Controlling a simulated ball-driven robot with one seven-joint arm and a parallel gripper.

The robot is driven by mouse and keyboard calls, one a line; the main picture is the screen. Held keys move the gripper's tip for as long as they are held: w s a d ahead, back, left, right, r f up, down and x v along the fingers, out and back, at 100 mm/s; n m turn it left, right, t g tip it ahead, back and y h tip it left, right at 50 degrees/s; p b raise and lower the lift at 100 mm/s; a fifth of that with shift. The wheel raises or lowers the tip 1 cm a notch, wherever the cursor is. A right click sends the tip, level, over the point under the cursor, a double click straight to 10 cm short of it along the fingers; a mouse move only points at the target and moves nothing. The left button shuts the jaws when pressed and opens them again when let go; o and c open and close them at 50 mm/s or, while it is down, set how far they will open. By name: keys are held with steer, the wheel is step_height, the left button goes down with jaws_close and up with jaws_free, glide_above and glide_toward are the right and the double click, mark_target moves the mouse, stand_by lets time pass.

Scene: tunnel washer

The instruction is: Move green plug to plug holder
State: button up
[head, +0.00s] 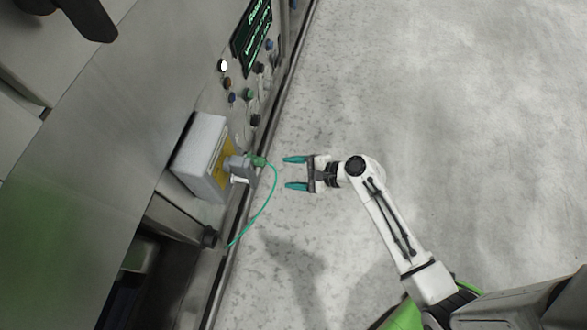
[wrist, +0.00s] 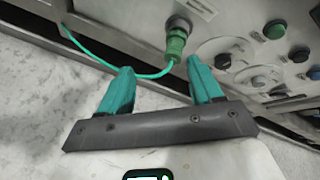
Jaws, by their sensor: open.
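The green plug (head: 259,161) sits in a grey socket fitting on the front of the machine, with a thin green cable (head: 268,205) hanging from it in a curve. In the wrist view the green plug (wrist: 176,44) shows beyond the fingers, roughly between them, in a metal socket. My gripper (head: 296,173) is open and empty, a short way right of the plug, with its teal fingers pointing at the machine. It also shows in the wrist view (wrist: 160,82). I cannot identify the plug holder for sure.
A white box (head: 200,150) with a yellow label juts from the machine front beside the plug. Several push buttons (head: 233,98) and a lit display (head: 252,38) are on the panel. The grey floor (head: 450,90) to the right is clear.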

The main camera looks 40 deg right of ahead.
mark_target(267, 163)
steer(key=w+a+f+m+b, duration=0.1)
steer(key=w+f+b, duration=0.1)
steer(key=w, duration=0.1)
steer(key=w+a+f+m+t+b, duration=0.1)
steer(key=w+f+m, duration=0.1)
steer(key=w+f, duration=0.1)
steer(key=w+a+f+m+b, duration=0.1)
steer(key=w+f+b, duration=0.1)
steer(key=w, duration=0.3)
steer(key=shift+f+m+t+h+b, duration=0.2)
steer(key=shift+m+t+h+b, duration=0.1)
steer(key=shift+t+h+b, duration=0.1)
steer(key=shift+c, duration=0.5)
jaws_close()
steer(key=shift+r, duration=0.1)
stand_by(0.5)
steer(key=shift+s+d, duration=0.1)
steer(key=shift+s, duration=0.05)
steer(key=shift+s+d, duration=0.55)
steer(key=shift+s, duration=0.1)
steer(key=shift+s+d+p, duration=0.3)
steer(key=shift+s+d, duration=0.1)
steer(key=shift+s, duration=0.15)
